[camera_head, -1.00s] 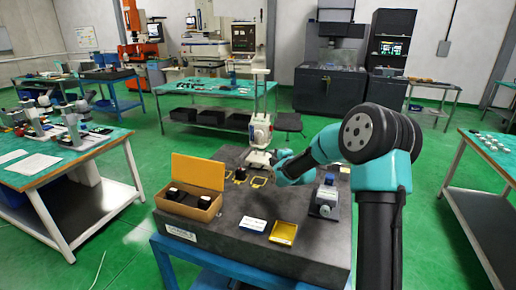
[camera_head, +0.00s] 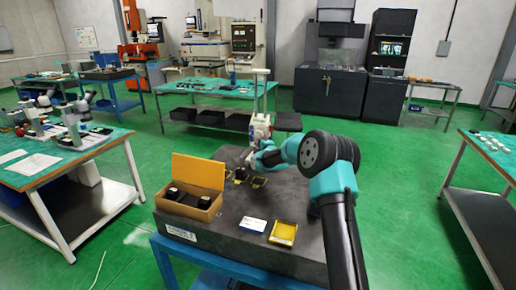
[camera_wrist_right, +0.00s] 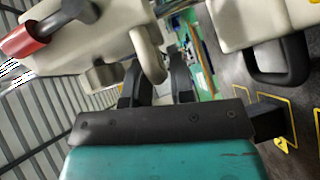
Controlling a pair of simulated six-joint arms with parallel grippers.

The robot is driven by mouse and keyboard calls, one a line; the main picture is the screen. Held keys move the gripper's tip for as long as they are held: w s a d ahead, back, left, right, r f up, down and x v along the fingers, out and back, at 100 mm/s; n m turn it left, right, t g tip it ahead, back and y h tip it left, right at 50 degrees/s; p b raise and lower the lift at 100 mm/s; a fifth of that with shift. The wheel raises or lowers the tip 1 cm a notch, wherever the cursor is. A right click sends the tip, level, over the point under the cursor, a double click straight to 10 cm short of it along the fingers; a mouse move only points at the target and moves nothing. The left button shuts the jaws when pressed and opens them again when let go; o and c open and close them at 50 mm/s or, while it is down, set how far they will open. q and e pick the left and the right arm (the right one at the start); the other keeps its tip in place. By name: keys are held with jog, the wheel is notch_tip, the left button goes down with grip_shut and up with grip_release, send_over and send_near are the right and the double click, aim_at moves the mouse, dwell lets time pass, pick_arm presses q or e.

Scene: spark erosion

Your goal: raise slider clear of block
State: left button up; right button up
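A pale height gauge (camera_head: 261,128) with a tall column stands at the back of the dark granite plate (camera_head: 262,207). My right gripper (camera_head: 252,160) is close against its lower front. In the right wrist view, the fingers of my right gripper (camera_wrist_right: 160,82) stand apart on either side of a beige curved hook-like part (camera_wrist_right: 148,55), which appears to belong to the gauge's slider. I cannot tell whether they touch it. A small dark block (camera_head: 240,174) sits near a yellow outline on the plate, left of the gripper. My left gripper is not in view.
An open cardboard box (camera_head: 190,201) with dark pieces stands at the plate's left front. A white card (camera_head: 252,224) and a yellow tray (camera_head: 283,233) lie near the front edge. My right arm covers the plate's right side.

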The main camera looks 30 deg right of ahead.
jog(key=shift+w, duration=0.3)
grip_shut()
dwell(0.3)
